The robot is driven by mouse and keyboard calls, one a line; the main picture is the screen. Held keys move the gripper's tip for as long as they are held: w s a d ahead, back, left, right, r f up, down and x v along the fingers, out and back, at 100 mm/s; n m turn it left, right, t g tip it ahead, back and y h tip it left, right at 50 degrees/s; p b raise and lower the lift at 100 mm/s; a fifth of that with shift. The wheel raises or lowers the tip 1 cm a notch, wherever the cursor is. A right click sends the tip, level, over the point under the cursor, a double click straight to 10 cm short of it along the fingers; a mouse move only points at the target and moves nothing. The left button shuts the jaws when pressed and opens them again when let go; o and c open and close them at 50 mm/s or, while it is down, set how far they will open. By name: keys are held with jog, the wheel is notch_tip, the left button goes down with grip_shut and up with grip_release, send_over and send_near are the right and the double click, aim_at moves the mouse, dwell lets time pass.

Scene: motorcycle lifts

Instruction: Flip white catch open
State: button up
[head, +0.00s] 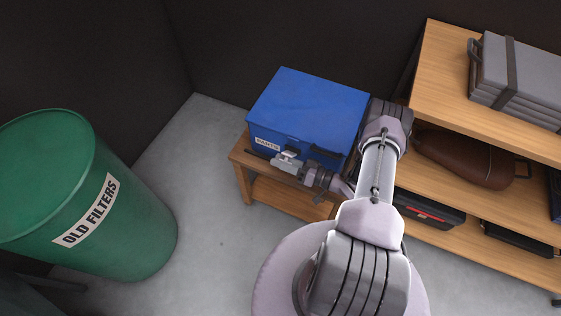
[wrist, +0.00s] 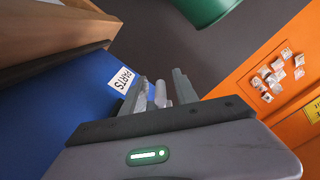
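The blue box (head: 312,105) with a PARTS label stands on a small wooden table. A pale catch (head: 291,154) shows at its front, beside the label and partly hidden by my gripper (head: 287,164). In the wrist view the box (wrist: 60,115) fills the left side. There, my gripper's two fingers (wrist: 158,90) stand apart at the box's front. Pale parts of the catch (wrist: 161,94) show between them. I cannot tell whether a finger touches the catch. The box's lid looks closed.
A green drum (head: 130,225) labelled OLD FILTERS stands at the left. A wooden shelf (head: 445,75) with a grey case (head: 520,85) and a brown bag (head: 465,158) stands at the right. The small wooden table (head: 245,176) has a narrow bare front edge. Grey floor lies between drum and table.

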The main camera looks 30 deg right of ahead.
jog(key=shift+w+a, duration=0.1)
jog(key=shift+w, duration=0.05)
jog(key=shift+c, duration=0.3)
grip_shut()
jog(key=shift+f+n, duration=0.15)
jog(key=shift+n, duration=0.15)
jog(key=f+n, duration=0.1)
jog(key=n, duration=0.1)
jog(key=shift+a+f+n, duration=0.1)
jog(key=shift+f+n, duration=0.05)
jog(key=shift+n, duration=0.15)
jog(key=shift+f+n, duration=0.45)
jog(key=shift+n, duration=0.45)
jog(key=shift+f+n, duration=0.4)
jog(key=shift+n, duration=0.5)
